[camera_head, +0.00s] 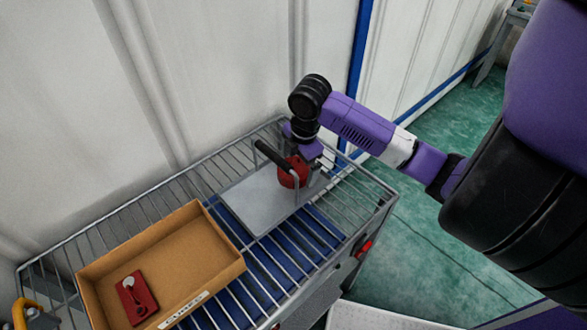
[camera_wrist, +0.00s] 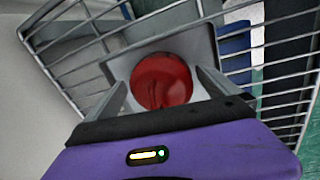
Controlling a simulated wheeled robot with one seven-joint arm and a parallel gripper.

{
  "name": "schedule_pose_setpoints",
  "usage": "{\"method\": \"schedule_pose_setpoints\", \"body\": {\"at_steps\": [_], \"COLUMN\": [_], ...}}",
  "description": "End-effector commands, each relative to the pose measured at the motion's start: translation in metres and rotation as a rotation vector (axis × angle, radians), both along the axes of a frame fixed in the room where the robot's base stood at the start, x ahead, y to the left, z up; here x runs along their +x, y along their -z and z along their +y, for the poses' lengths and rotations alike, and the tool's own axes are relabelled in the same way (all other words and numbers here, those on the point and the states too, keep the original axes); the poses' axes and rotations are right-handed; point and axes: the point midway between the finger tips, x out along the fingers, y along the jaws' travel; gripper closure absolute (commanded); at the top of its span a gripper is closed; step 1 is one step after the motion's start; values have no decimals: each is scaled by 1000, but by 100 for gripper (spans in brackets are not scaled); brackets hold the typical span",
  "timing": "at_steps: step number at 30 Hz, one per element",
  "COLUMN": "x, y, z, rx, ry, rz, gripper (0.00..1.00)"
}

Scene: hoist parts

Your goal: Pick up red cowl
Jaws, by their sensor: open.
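The red cowl (camera_head: 291,172) is a rounded red piece on a light grey tray on the wire-shelf cart. In the wrist view the cowl (camera_wrist: 162,80) shows as a red dome between my gripper's two grey fingers. My gripper (camera_head: 280,180) is over the tray, open, with its black crossbar beside the cowl. In the wrist view my gripper (camera_wrist: 163,90) has a finger on each side of the cowl, with a narrow gap visible. The cowl's underside is hidden. I cannot tell how far down the fingers reach.
The light grey tray (camera_head: 248,210) lies on the wire shelf (camera_head: 345,195). A brown cardboard box (camera_head: 190,262) at front left holds a dark red flat part (camera_head: 137,297) with a grey piece on it. A white panelled wall (camera_head: 200,70) stands close behind the cart.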

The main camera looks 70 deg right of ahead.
Motion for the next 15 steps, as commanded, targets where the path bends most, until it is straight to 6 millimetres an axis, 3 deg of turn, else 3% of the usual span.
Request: {"method": "schedule_pose_setpoints", "body": {"at_steps": [9,15], "x": [0,0], "y": [5,5], "z": [-1,-1], "rx": [-1,-1], "ry": [0,0], "rz": [1,0], "gripper": [2,41]}}
